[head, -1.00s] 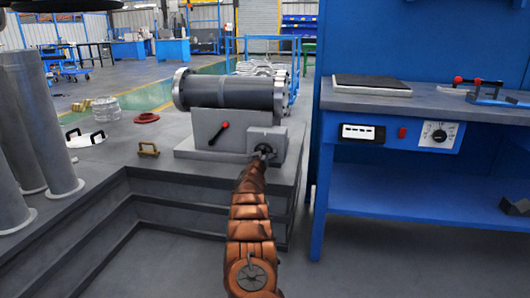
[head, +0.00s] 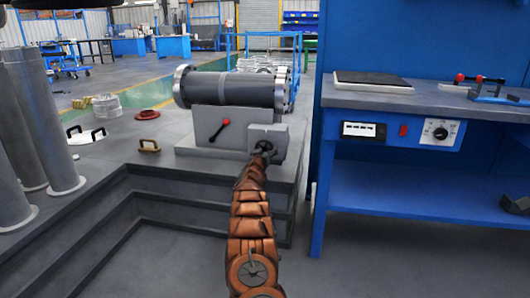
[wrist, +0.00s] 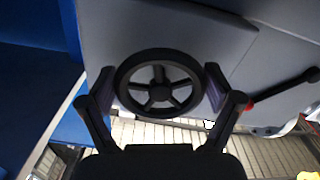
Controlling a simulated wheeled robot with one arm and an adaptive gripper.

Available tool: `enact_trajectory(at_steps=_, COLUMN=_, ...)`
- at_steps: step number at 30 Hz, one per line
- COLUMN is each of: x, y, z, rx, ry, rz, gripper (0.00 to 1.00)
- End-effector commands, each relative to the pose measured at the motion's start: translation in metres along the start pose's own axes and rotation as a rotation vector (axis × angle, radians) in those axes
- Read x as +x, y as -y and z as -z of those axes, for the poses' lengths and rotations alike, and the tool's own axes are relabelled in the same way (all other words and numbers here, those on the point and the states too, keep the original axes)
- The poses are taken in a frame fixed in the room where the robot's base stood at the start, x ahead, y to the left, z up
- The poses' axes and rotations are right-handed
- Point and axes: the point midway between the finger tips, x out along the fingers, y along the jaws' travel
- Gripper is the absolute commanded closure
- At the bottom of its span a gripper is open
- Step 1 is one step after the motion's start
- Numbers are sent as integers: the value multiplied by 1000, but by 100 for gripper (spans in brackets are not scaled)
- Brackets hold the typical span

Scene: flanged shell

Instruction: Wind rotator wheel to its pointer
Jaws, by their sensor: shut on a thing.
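The rotator wheel (wrist: 160,112) is a dark spoked handwheel on the grey face of the rotator block. My gripper (wrist: 160,100) is shut on it, with one finger at each side of its rim in the wrist view. In the head view my gripper (head: 264,150) reaches the small grey box (head: 268,138) at the block's lower right and hides most of the wheel. The flanged grey shell (head: 232,90) lies level on top of the grey rotator base (head: 206,122). I cannot make out the pointer in either view.
A lever with a red knob (head: 226,122) sticks out of the base, left of the wheel. A blue workbench (head: 410,190) stands close on the right. Grey cylinders (head: 45,120) stand at the left. A brown handle (head: 149,146) lies on the stepped platform.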

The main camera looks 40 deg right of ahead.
Motion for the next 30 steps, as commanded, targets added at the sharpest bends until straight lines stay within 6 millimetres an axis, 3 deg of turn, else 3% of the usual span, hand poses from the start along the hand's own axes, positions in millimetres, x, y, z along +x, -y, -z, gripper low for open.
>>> enact_trajectory(at_steps=11, x=0, y=2, z=0, rx=161, ry=4, rz=1, gripper=45)
enact_trajectory(at_steps=30, x=0, y=8, z=2, rx=758, ry=2, rz=1, gripper=45)
